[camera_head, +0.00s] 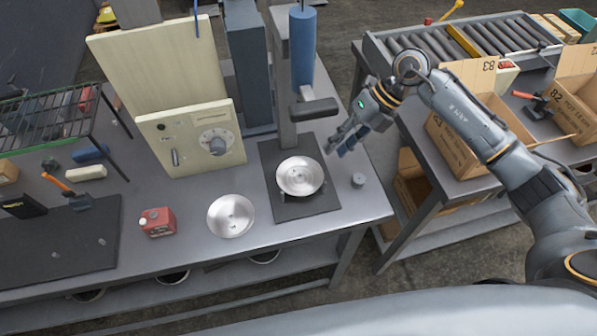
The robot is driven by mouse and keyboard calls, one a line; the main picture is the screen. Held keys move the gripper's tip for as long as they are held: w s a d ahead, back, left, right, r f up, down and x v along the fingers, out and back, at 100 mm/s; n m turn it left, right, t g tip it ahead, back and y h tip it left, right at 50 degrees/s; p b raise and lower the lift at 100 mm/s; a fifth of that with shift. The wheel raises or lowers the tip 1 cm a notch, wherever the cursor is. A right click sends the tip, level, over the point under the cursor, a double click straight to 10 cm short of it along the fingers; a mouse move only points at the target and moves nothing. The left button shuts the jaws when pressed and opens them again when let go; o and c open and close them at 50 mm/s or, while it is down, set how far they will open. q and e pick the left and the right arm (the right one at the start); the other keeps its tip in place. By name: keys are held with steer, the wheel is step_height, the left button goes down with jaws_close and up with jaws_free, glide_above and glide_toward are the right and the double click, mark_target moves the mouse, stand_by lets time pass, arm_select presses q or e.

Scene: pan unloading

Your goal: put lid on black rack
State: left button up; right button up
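A round silver metal piece (231,216), shallow and dish-like, lies on the grey table. A similar round silver piece (300,176) sits on a black square base (300,207) under a press-like column. I cannot tell for sure which is the lid. A black wire rack (46,118) stands at the far left, above the table. My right gripper (336,146) is above the table's right part, to the upper right of the silver piece on the base. It points down-left, its fingers look apart, and nothing shows between them. My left gripper is out of view.
A red canister (157,222) stands left of the loose silver piece. A beige box with a dial (191,138) is behind. Cardboard boxes (459,150) stand on another table at right. The front table strip is clear.

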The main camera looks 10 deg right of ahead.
mark_target(313, 172)
steer(key=p+x, duration=0.3)
steer(key=x, duration=0.2)
steer(key=shift+s+a+f, duration=0.1)
steer(key=shift+a, duration=0.2)
steer(key=shift+a+f, duration=0.2)
steer(key=shift+f, duration=0.3)
jaws_close()
